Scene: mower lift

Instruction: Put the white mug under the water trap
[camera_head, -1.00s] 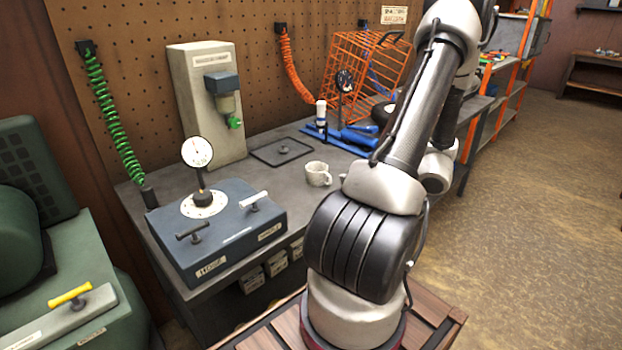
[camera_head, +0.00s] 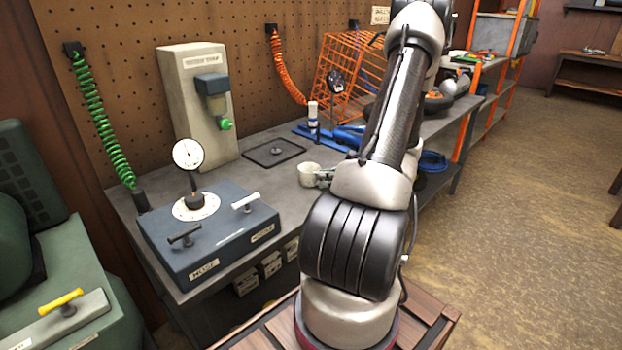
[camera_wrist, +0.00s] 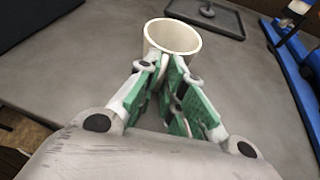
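The white mug (camera_head: 309,174) stands upright on the grey bench. It also shows at the top middle of the wrist view (camera_wrist: 172,36), with its open rim up. My gripper (camera_wrist: 172,62) is at the mug's near side. Its green-padded fingers are close together where the handle lies and hide it, so they appear shut on the handle. In the head view my gripper (camera_head: 325,178) is partly hidden by my arm.
A flat dark tray with a knob (camera_head: 297,147) lies between mug and trap. A blue box with a dial gauge (camera_head: 210,232) stands at the front left. Blue tools (camera_head: 350,137) and an orange cage (camera_head: 347,75) are behind. Bench surface around the mug is clear.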

